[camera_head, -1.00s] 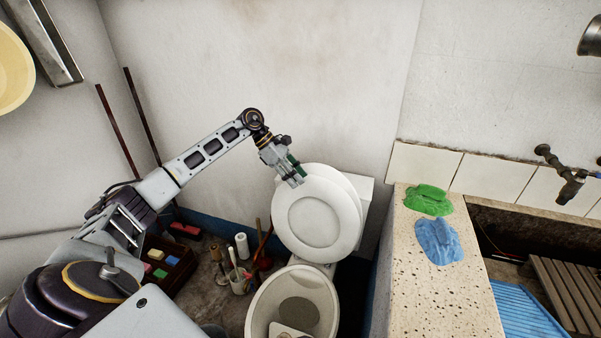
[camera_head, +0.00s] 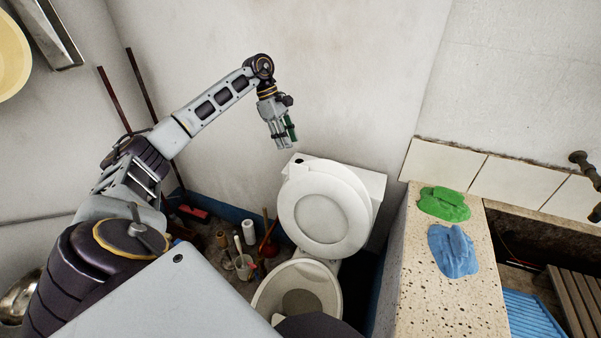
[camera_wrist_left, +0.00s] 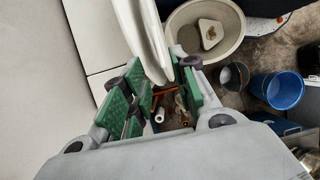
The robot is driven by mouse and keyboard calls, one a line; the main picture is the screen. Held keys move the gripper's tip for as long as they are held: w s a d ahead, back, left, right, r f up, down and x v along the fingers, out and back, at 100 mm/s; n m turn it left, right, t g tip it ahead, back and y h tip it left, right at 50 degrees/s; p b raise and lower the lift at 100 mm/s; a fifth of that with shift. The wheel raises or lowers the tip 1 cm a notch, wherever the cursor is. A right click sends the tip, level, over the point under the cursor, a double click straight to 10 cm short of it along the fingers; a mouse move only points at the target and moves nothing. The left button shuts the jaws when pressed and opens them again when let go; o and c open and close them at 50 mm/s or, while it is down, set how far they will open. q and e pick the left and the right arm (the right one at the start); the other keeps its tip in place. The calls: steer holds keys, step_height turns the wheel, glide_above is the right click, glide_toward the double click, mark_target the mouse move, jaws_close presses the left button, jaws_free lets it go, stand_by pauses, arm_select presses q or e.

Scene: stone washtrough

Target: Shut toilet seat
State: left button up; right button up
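The white toilet seat (camera_head: 345,235) stands raised, leaning back toward the cistern (camera_head: 374,181) above the open toilet bowl (camera_head: 265,292). In the left wrist view, the raised seat shows edge-on as a white curved shape (camera_wrist_left: 143,35), with the bowl (camera_wrist_left: 232,40) to its right. My left gripper (camera_head: 284,142) is above the seat's upper left edge, fingers pointing down. It is open and empty; its green-padded fingers (camera_wrist_left: 162,92) stand apart in the left wrist view, with the seat's edge near their tips. My right gripper is not in view.
A stone ledge (camera_head: 425,292) with a green cloth (camera_head: 443,203) and a blue cloth (camera_head: 453,250) stands right of the toilet. Brushes in a cup (camera_head: 243,267) and a paper roll (camera_head: 248,231) stand on the floor to the left. A blue bucket (camera_wrist_left: 284,92) is near the bowl.

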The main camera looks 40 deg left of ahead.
mark_target(301, 177)
arm_select(q)
steer(key=shift+x, duration=6.95)
jaws_close()
steer(key=shift+a, duration=0.1)
